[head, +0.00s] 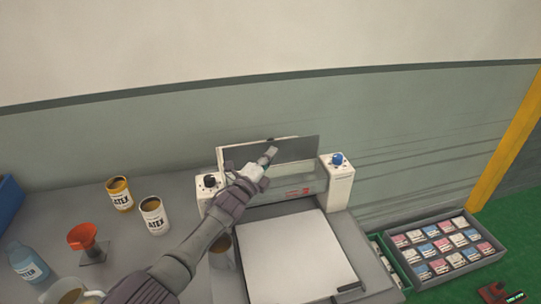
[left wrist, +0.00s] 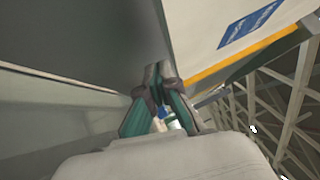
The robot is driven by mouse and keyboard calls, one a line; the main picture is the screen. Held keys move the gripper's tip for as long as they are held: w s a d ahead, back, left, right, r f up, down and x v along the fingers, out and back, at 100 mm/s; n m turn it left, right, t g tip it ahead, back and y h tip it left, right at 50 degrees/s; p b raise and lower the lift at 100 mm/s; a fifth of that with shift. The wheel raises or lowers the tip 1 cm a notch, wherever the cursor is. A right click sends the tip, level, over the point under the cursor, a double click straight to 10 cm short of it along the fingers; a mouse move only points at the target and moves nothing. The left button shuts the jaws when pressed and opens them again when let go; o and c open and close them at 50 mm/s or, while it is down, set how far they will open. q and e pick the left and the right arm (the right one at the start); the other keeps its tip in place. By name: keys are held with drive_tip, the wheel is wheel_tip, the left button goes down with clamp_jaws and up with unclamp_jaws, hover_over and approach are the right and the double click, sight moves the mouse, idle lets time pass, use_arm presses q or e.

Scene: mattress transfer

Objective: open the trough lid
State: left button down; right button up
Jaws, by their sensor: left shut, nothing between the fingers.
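The trough lid (head: 298,150) is a flat grey panel on the white machine (head: 341,184). It stands raised, tilted up along the machine's back, in the head view. My left gripper (head: 270,152) is shut and empty in front of the lid's middle. I cannot tell whether its fingertips touch the lid. In the left wrist view the left fingers (left wrist: 158,72) are together at their tips. My left forearm hides part of the machine's left side. My right gripper is not in view.
Two latex cans (head: 120,194) (head: 154,215), an orange funnel (head: 83,236) and a blue bottle (head: 28,263) stand on the table's left. A tray of small boxes (head: 437,273) is at the right.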

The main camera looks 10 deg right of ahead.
use_arm(q)
drive_tip(key=shift+f, duration=0.1)
drive_tip(key=shift+a+b, duration=0.1)
drive_tip(key=shift+b, duration=0.4)
drive_tip(key=shift+w, duration=0.1)
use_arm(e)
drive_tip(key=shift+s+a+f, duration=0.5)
